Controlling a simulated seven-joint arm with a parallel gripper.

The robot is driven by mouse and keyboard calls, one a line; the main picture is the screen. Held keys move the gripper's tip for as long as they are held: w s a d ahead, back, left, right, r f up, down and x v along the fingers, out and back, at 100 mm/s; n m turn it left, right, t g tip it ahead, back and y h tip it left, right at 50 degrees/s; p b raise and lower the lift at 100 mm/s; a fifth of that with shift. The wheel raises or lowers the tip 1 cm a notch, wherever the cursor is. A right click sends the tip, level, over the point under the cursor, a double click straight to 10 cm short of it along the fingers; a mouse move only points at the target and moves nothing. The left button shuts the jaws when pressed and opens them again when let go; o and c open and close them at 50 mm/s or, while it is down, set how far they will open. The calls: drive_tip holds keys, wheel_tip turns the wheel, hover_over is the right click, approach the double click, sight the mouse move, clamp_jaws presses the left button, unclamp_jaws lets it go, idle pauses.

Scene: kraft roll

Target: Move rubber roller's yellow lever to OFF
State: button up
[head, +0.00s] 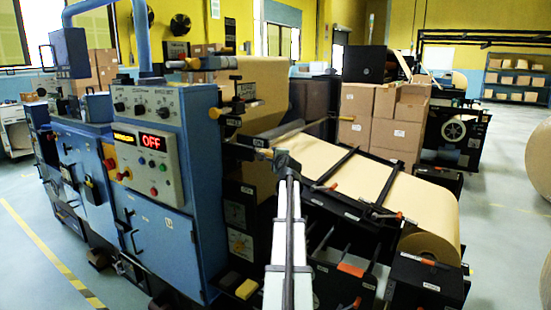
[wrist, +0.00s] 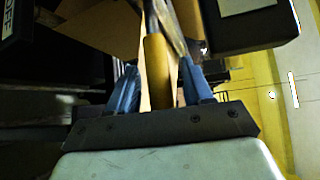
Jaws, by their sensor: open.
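In the wrist view, a yellow lever (wrist: 156,80) stands between the two blue fingers of my gripper (wrist: 158,68). The fingers are open, one on each side of the lever, with a gap showing on both sides. An upside-down label ending in OFF (wrist: 16,18) shows at the upper left of that view. In the head view, my white arm rises from the bottom centre towards the rollers, and its dark end hides the gripper and whatever lies behind it. I cannot make out the gripped-side lever there.
In the head view, a blue control cabinet (head: 160,200) with a red OFF display (head: 153,142) stands left of my arm. The brown paper web (head: 375,180) runs right to a kraft roll (head: 432,240). Dark bars and orange-handled levers crowd the machine. Open floor lies at the right.

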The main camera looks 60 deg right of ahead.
drive_tip(key=shift+c, duration=0.3)
clamp_jaws()
idle(0.4)
